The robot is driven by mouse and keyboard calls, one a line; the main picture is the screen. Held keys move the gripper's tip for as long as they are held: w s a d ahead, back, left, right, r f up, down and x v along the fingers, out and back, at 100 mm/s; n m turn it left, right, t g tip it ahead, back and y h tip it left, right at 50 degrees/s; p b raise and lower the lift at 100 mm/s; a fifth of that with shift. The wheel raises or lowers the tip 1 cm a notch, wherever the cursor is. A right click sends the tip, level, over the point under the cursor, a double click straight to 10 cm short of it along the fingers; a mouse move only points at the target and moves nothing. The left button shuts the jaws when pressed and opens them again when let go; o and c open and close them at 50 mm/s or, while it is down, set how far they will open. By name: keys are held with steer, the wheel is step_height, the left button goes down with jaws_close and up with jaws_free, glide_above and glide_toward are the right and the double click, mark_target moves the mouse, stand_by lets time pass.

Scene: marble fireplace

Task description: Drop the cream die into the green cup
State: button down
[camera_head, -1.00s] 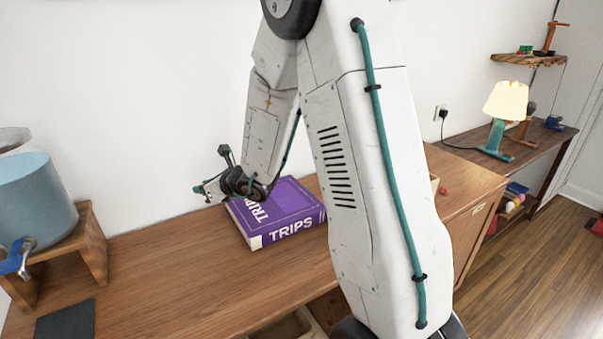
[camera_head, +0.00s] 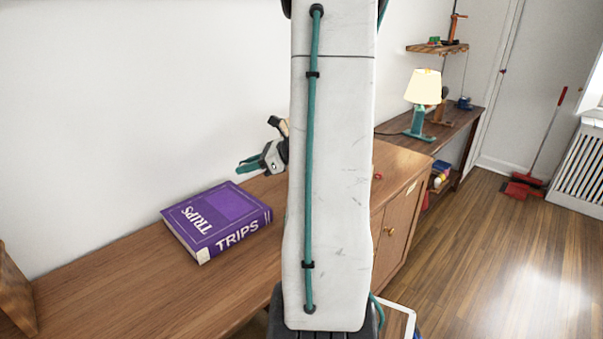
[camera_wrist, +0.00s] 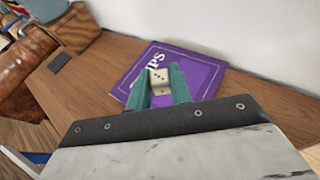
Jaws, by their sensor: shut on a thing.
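My gripper (camera_head: 250,163) shows in the head view just left of my arm, above and behind the purple book. In the wrist view its two teal fingers (camera_wrist: 161,88) are shut on the cream die (camera_wrist: 158,76), which has dark pips. The die is held in the air, with the purple book (camera_wrist: 196,72) seen beyond it. In the head view I cannot make out the die at the fingertips. The green cup is not seen in any view now.
The purple book (camera_head: 218,218) lies flat on the wooden cabinet top (camera_head: 130,282). A lit lamp (camera_head: 421,100) stands on a lower table at the right. A wooden stand (camera_head: 14,295) is at the far left edge. The cabinet top left of the book is clear.

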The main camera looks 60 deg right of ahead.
steer(key=s+d, duration=0.2)
steer(key=s, duration=1.2)
steer(key=shift+y, duration=0.3)
steer(key=shift+s+d+f, duration=0.1)
steer(key=shift+s+f, duration=0.1)
steer(key=shift+f, duration=1.25)
steer(key=shift+s+d+f, duration=0.1)
steer(key=shift+s+f, duration=0.1)
steer(key=shift+f, duration=1.2)
steer(key=c, duration=1.2)
jaws_free()
steer(key=shift+s, duration=0.1)
steer(key=v, duration=0.7)
steer(key=shift+s+d+r, duration=0.1)
steer(key=shift+s+r, duration=0.1)
steer(key=shift+s, duration=0.05)
